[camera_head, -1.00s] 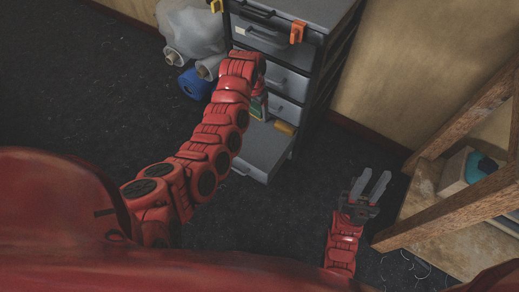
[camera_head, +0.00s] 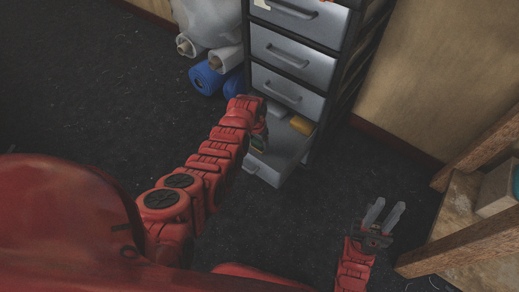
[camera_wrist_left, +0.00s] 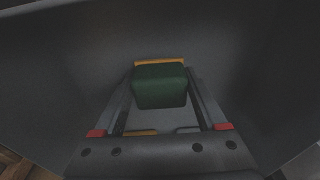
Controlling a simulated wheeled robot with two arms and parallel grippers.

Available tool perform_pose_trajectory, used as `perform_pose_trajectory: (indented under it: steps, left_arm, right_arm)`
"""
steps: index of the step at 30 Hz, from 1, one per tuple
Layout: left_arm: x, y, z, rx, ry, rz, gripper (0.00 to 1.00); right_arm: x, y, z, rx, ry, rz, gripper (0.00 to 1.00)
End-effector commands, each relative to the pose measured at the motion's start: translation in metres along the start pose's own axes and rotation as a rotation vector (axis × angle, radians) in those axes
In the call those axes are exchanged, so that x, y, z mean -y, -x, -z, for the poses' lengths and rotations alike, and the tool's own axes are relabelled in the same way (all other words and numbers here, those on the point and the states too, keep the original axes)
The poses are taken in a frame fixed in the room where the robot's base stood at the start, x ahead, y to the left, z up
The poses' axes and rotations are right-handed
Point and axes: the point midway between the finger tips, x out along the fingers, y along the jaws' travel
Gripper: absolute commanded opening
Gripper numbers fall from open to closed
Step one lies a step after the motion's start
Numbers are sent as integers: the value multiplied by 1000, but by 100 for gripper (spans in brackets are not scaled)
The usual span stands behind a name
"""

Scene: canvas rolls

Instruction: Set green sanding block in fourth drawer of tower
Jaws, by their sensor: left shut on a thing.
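The grey drawer tower (camera_head: 290,50) stands at the top centre of the head view. Its lowest visible drawer (camera_head: 262,172) is pulled open, and the drawers above it look shut. My left gripper (camera_head: 259,138) is over the open drawer, partly hidden by its own wrist. In the left wrist view my left gripper (camera_wrist_left: 160,100) is shut on the dark green sanding block (camera_wrist_left: 160,88), with grey drawer surfaces around it. I cannot tell whether the block touches the drawer floor. My right gripper (camera_head: 380,215) is open and empty, away from the tower.
A yellow item (camera_head: 301,125) lies at the back right of the open drawer. A wooden shelf (camera_head: 470,205) stands at right. The dark floor in front is clear.

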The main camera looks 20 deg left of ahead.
Motion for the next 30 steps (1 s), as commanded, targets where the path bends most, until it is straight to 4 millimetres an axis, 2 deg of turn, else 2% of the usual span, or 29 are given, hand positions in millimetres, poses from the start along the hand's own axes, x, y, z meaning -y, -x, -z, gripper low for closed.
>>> perform_pose_trajectory:
  steps: [8,20,21,24,30]
  left_arm:
    - [-1,-36,-6,4,-1,-3,14]
    - [0,-39,-5,1,-1,0,14]
    - [0,-38,-5,1,-1,0,81]
    - [-1,-38,-5,1,-1,-1,99]
    - [-1,-38,-5,1,-1,-1,100]
  right_arm:
    - [2,19,1,-20,8,29,30]
    - [2,21,2,-26,9,34,30]
    - [2,19,2,-26,9,34,30]
    - [2,19,2,-26,9,34,30]
    - [2,19,2,-27,9,33,30]
